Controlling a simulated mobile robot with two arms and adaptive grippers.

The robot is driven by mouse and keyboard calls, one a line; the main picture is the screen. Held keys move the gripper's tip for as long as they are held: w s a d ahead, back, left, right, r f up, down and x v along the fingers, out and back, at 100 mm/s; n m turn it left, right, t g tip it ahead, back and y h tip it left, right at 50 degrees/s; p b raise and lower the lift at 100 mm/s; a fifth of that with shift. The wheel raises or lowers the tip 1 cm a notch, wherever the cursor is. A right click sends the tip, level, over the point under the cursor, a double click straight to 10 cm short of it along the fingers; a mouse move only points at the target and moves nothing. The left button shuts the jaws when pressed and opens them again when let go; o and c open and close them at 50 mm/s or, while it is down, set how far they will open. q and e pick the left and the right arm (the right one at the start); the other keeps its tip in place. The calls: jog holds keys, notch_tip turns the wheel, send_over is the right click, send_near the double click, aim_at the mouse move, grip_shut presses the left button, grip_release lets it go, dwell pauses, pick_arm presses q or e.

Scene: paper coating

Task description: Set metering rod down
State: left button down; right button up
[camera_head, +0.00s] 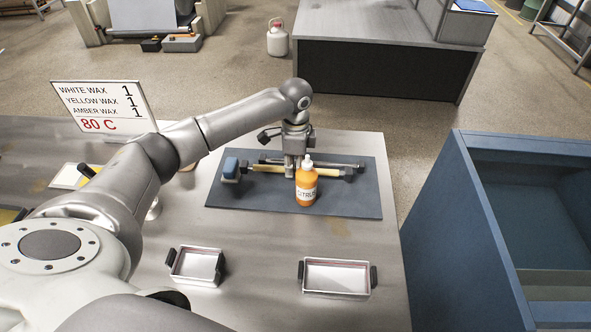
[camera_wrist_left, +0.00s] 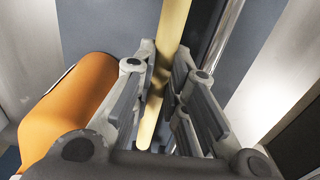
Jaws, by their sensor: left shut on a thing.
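A tan rod (camera_head: 268,168) lies across the dark blue mat (camera_head: 350,203), with a dark end piece at its right. A thin silver rod (camera_head: 335,164) lies just behind it, nearly parallel. I cannot tell for certain which is the metering rod. My left gripper (camera_head: 294,170) points down over the mat, its fingertips partly hidden by the orange bottle. In the left wrist view the gripper (camera_wrist_left: 162,92) is shut on the tan rod (camera_wrist_left: 172,30), while the silver rod (camera_wrist_left: 222,35) runs outside the right finger. My right gripper is not in view.
The orange citrus bottle (camera_head: 306,189) stands upright close in front of my left gripper. A blue block (camera_head: 230,169) sits at the mat's left. Two shallow metal trays (camera_head: 205,280) (camera_head: 337,292) sit at the table's front. A blue bin (camera_head: 455,230) stands right of the table.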

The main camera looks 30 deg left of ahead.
pick_arm(q)
jog(key=shift+f, duration=1)
jog(key=c, duration=1.5)
grip_release()
jog(key=shift+f, duration=0.1)
jog(key=shift+o, duration=0.2)
